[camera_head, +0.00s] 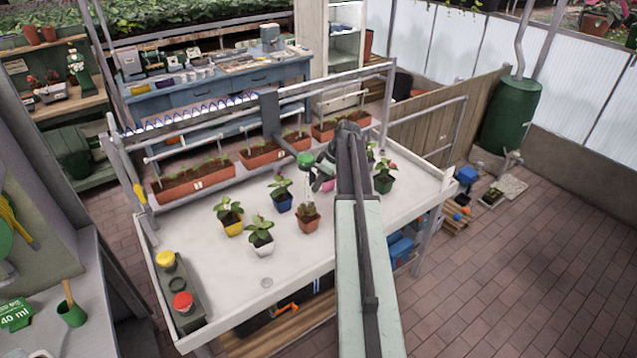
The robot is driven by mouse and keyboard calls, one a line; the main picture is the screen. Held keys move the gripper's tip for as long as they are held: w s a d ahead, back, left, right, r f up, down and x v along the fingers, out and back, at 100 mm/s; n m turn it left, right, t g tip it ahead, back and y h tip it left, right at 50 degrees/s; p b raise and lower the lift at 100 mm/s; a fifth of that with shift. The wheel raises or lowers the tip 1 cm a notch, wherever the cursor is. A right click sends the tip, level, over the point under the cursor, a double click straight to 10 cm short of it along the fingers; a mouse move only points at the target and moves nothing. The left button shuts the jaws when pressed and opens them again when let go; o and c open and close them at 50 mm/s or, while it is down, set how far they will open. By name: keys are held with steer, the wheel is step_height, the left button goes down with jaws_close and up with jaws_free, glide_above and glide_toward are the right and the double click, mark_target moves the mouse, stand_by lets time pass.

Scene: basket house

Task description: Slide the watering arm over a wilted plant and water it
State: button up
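The watering arm (270,118) is a grey bracket hanging from the rail, with a green nozzle (305,159) at its end. Faint pale streaks show below the nozzle, above the plant in the terracotta pot (308,222). Other potted plants stand in a yellow pot (233,227), a white pot (262,243), a blue pot (284,204), a green pot (384,184) and a partly hidden pink pot (328,185). Leaves in the white pot look pale; wilting is hard to tell. My gripper (318,174) is beside the nozzle, right of it; contact and finger opening are unclear.
The white table (205,285) carries a box with a yellow button (166,259) and a red button (182,301) at its left front. Long terracotta planters (195,183) line its back below the rail (330,78). Brick floor (530,270) is open at right.

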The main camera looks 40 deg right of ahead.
steer(key=shift+s, duration=0.1)
steer(key=p+v, duration=0.7)
steer(key=shift+r, duration=0.4)
steer(key=shift+d, duration=0.15)
steer(key=shift+s, duration=0.1)
